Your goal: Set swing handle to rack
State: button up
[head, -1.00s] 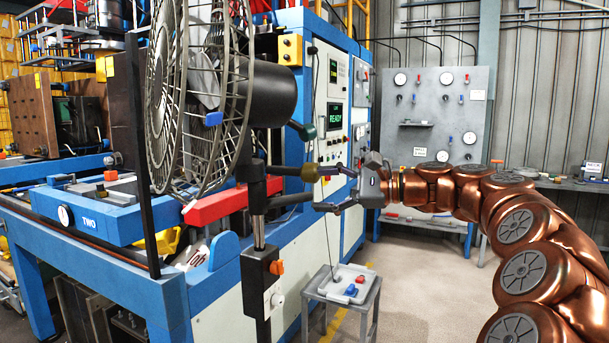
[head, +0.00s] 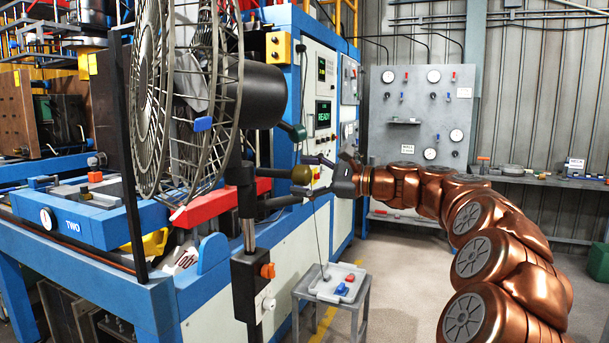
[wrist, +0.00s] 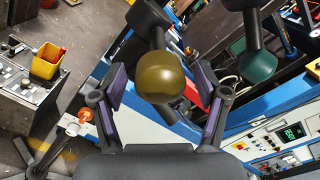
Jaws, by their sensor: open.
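A swing handle with an olive ball knob (head: 301,175) sticks out from the post beside the fan. In the wrist view the same ball (wrist: 160,78) is large, between my two fingers, with its dark arm running up behind it. My gripper (head: 308,177) is open, with one finger on each side of the ball. I cannot tell whether either finger touches it. A second handle with a dark green knob (head: 298,132) sits above; in the wrist view its knob (wrist: 257,61) is at upper right. I cannot make out any rack mark.
The caged fan (head: 185,100) and black post stand close left of the handles. The blue machine (head: 190,300) with its READY panel (head: 323,115) is behind. A small grey stand (head: 335,287) with a tray is below. Open floor lies to the right.

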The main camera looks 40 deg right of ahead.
jog(key=shift+c, duration=0.3)
grip_shut()
dwell(0.4)
